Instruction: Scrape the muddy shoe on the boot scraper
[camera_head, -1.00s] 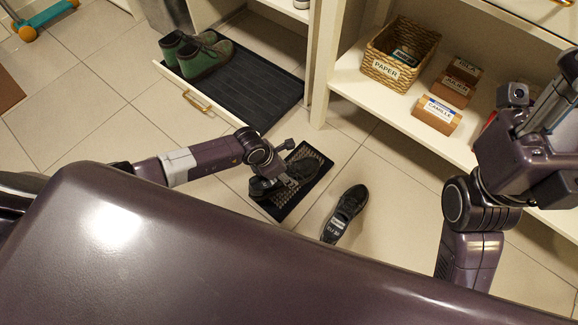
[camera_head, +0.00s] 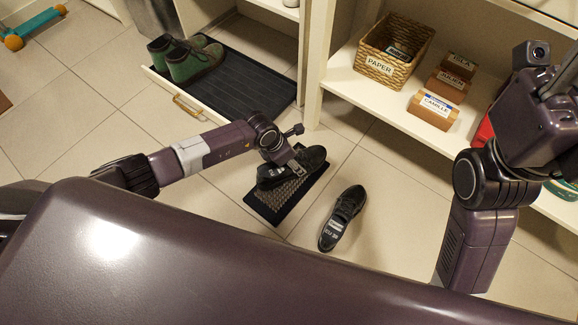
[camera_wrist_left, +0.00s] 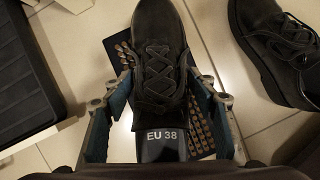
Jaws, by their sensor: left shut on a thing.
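A black laced shoe (camera_head: 308,158) is over the boot scraper (camera_head: 270,206), a dark mat with a bristly brown middle on the floor. My left gripper (camera_head: 286,168) is shut on this shoe, its fingers on both sides near the heel. In the left wrist view the held shoe (camera_wrist_left: 158,60) shows "EU 38" at the heel, and the scraper's bristles (camera_wrist_left: 200,125) show beneath it. I cannot tell whether the sole touches the bristles. A second black shoe (camera_head: 343,217) stands on the tiles right of the scraper. My right gripper (camera_head: 535,55) is at the right edge, its fingers not clear.
Green shoes (camera_head: 186,58) stand on a black ribbed tray (camera_head: 245,85) in a pulled-out drawer at upper left. A shelf at upper right holds a PAPER basket (camera_head: 380,66) and name-labelled brown blocks (camera_head: 433,110).

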